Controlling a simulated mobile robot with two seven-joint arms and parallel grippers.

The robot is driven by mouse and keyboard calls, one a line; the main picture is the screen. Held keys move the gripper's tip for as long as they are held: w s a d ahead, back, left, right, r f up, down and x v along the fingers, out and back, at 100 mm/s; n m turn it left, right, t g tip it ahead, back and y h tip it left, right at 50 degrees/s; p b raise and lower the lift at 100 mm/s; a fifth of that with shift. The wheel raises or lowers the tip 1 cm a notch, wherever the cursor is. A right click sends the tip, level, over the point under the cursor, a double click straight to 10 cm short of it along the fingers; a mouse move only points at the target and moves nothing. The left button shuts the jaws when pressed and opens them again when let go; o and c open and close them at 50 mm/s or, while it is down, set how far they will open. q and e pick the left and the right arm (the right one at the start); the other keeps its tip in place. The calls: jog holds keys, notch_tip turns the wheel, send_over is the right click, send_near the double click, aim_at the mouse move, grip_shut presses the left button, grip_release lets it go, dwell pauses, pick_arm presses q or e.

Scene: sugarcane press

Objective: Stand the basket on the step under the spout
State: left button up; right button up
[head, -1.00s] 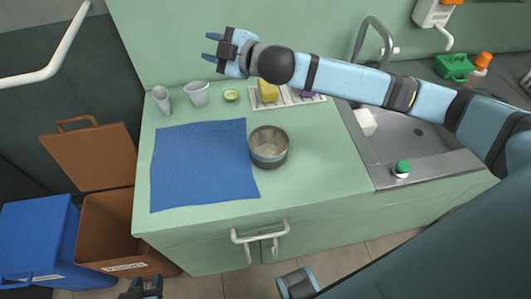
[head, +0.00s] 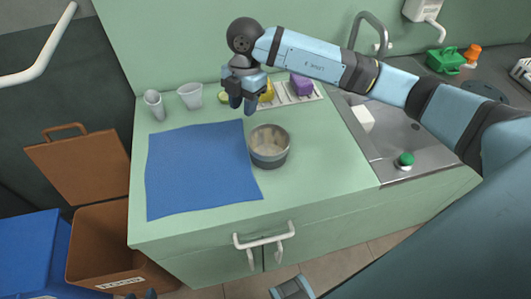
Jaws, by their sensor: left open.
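No basket and no step that I can make out are in the head view. The nearest thing to a spout is the curved grey tap (head: 371,28) over the sink. A round grey metal pot (head: 270,158) stands upright on the green counter, touching or close to the blue cloth. My right gripper (head: 243,106) points down above the counter, up and left of the pot, open with nothing between its fingers.
A blue cloth (head: 200,170) covers the counter's left part. Cups (head: 190,96) and a rack (head: 302,98) with a purple sponge (head: 301,84) line the back. The sink (head: 395,135) lies right. Brown (head: 110,245) and blue (head: 30,240) bins stand left, below.

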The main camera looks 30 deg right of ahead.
jog(key=d+m+h, duration=0.1)
jog(key=d+h, duration=0.1)
send_near(256, 148)
jog(key=shift+m, duration=0.3)
jog(key=shift+s+d+f, duration=0.1)
jog(key=shift+d+f, duration=0.05)
jog(key=shift+f, duration=1.25)
jog(key=shift+s+d+f, duration=0.1)
jog(key=shift+f, duration=1.3)
grip_shut()
